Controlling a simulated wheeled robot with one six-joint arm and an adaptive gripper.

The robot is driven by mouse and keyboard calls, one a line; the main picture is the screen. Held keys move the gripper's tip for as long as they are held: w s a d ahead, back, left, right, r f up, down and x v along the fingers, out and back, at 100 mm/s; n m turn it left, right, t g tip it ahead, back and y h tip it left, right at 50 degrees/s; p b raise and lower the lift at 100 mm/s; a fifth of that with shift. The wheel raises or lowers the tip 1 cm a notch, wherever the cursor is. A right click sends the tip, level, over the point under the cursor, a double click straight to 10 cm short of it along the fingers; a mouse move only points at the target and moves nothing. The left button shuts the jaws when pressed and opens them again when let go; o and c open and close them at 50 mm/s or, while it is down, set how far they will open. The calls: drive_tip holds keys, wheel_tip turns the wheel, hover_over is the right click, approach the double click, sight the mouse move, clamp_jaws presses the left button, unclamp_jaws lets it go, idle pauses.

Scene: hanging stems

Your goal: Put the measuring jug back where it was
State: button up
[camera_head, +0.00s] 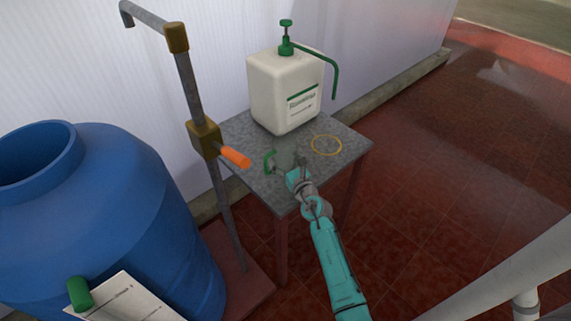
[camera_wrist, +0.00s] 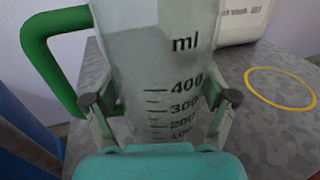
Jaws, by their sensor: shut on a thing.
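The measuring jug (camera_wrist: 158,60) is clear with black ml marks and a green handle (camera_wrist: 40,62) on its left side. It fills the middle of the wrist view. My gripper (camera_wrist: 163,98) is shut on the jug's body, one finger on each side. In the head view my gripper (camera_head: 296,176) is at the front of the grey table, and the jug's green handle (camera_head: 268,161) shows just left of it. The jug looks upright; whether its base touches the table is hidden. A yellow ring (camera_head: 326,145) is marked on the table, right of the jug; it is empty.
A white canister (camera_head: 284,95) with a green pump and curved green spout stands at the table's back. A standpipe (camera_head: 188,85) with an orange lever (camera_head: 235,157) rises left of the table (camera_head: 345,160). A blue barrel (camera_head: 120,220) stands at the left.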

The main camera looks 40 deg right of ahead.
drive_tip(key=shift+f, duration=1.05)
drive_tip(key=shift+f, duration=0.2)
drive_tip(key=o, duration=1.1)
drive_tip(key=shift+o, duration=0.2)
drive_tip(key=shift+r, duration=0.1)
drive_tip(key=shift+s, duration=0.1)
drive_tip(key=v, duration=1.1)
drive_tip(key=shift+s+a+r, duration=0.15)
drive_tip(key=shift+s+a, duration=0.05)
drive_tip(key=shift+s, duration=0.15)
